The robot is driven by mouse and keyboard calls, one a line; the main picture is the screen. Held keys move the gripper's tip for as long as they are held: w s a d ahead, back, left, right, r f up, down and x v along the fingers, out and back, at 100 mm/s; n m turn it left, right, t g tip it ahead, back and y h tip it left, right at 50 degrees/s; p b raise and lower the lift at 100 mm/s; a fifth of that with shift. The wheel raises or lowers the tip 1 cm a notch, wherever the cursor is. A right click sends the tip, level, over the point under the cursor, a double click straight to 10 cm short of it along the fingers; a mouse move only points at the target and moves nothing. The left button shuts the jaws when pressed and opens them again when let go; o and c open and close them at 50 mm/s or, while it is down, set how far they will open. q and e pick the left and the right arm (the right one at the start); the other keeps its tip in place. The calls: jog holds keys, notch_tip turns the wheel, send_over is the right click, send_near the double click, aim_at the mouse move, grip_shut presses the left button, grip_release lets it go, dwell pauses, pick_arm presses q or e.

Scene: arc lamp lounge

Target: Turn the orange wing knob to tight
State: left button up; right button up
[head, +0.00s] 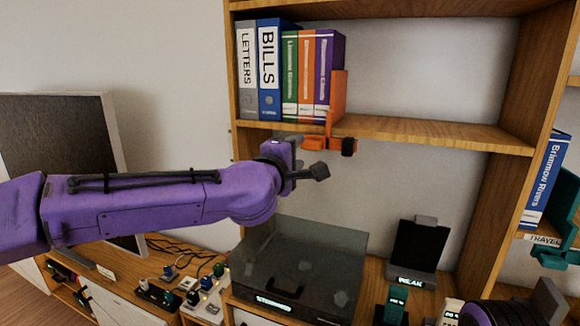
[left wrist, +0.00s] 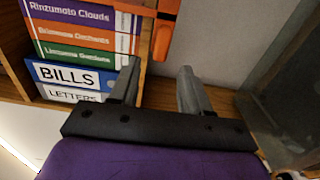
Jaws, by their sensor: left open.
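An orange bookend clamp (head: 338,98) stands on the shelf board, against the right end of a row of binders. The orange wing knob (head: 314,142) hangs just under the board's front edge, with a black piece (head: 348,147) to its right. In the left wrist view the orange knob (left wrist: 162,40) shows just beyond the fingertips. My left gripper (head: 308,172) is open and empty, just below the knob. Its two fingers (left wrist: 159,72) point toward the knob, apart from each other; contact with the knob cannot be told. My right gripper (head: 545,300) shows only partly at the lower right.
Binders (head: 290,72) fill the shelf's left end. A dark glass-topped box (head: 300,265) stands below the left gripper. A black stand (head: 417,250) labelled WEAK is to its right. A teal clamp (head: 562,225) holds the right shelf. Space under the board's right half is clear.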

pick_arm(q)
jog(key=v, duration=0.4)
jog(key=shift+s+a+b, duration=0.1)
jog(key=shift+s+b, duration=0.15)
jog(key=shift+b, duration=0.15)
jog(key=s+a+f+m+g+y, duration=0.1)
jog(key=s+a+f+g+y, duration=0.2)
jog(key=f, duration=1.1)
jog(key=s+a+f+m+g+y, duration=0.1)
jog(key=s+a+f, duration=0.25)
jog(key=f, duration=1.05)
jog(key=s+a+f+m+g+y, duration=0.15)
jog(key=a+f, duration=0.25)
jog(key=f, duration=1)
jog(key=s+a+f+m+g+y, duration=0.1)
jog(key=s+a+f, duration=0.4)
jog(key=s, duration=0.5)
jog(key=s+a+f+m+g+y, duration=0.1)
jog(key=s+a+f+g, duration=0.3)
jog(key=s+f, duration=0.4)
jog(key=s+a+f+m+g+y, duration=0.1)
jog(key=s+a+f, duration=0.5)
jog(key=s, duration=0.6)
jog(key=shift+s+f+m+g, duration=0.2)
jog(key=shift+s+m+g, duration=0.15)
jog(key=shift+m+g, duration=0.65)
jog(key=shift+a+n+g+y, duration=0.1)
jog(key=shift+n+g+y, duration=0.15)
